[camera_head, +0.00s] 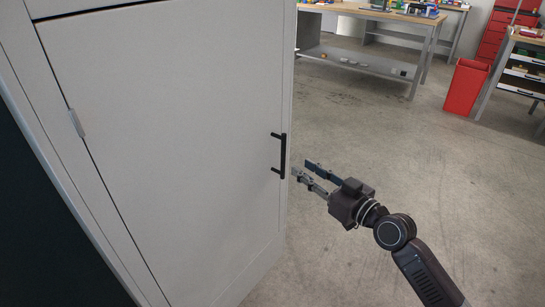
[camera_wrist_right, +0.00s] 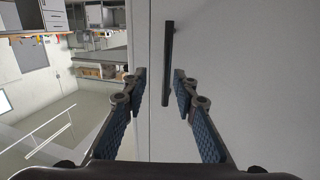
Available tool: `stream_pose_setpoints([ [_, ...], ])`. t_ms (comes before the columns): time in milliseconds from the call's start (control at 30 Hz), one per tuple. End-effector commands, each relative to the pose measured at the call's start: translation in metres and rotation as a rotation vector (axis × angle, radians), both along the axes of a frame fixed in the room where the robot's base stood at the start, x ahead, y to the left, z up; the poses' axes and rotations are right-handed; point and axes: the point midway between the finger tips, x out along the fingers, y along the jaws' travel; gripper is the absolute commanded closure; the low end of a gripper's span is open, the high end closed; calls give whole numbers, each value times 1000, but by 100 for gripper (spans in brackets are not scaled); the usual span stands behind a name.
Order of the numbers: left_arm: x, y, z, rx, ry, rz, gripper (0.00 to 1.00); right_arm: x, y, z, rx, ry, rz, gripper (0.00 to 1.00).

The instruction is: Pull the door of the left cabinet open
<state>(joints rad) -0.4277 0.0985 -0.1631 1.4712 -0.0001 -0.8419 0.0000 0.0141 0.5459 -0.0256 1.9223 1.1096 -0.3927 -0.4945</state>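The left cabinet's door (camera_head: 180,130) is a tall light-grey panel with a hinge on its left side; it looks shut. Its black bar handle (camera_head: 282,155) stands upright near the door's right edge. My right gripper (camera_head: 299,169) is just right of the handle, with its fingers pointing toward it. In the right wrist view the fingers (camera_wrist_right: 158,82) are open, and the handle (camera_wrist_right: 168,65) lies ahead of them, roughly in line with the gap. Nothing is between the pads. I cannot tell the exact distance to the handle. My left gripper is not in view.
A workbench (camera_head: 365,62) with items on top stands at the back. A red bin (camera_head: 465,87) and a shelf unit (camera_head: 520,70) are at the back right. The concrete floor (camera_head: 345,120) right of the cabinet is clear.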

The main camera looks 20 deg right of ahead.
Motion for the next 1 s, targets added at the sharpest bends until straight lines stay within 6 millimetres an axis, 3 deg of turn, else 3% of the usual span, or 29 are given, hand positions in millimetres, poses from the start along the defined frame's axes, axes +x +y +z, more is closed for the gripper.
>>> stream_pose_setpoints([
  [200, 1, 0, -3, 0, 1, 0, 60, 2, 14, 22, 6, -48, 35, 74],
  [633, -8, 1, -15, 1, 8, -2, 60, 58, 39, 21, 6, -46, 33, 74],
  [1000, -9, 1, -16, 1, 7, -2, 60, 65, 43, 20, 4, -45, 33, 74],
])
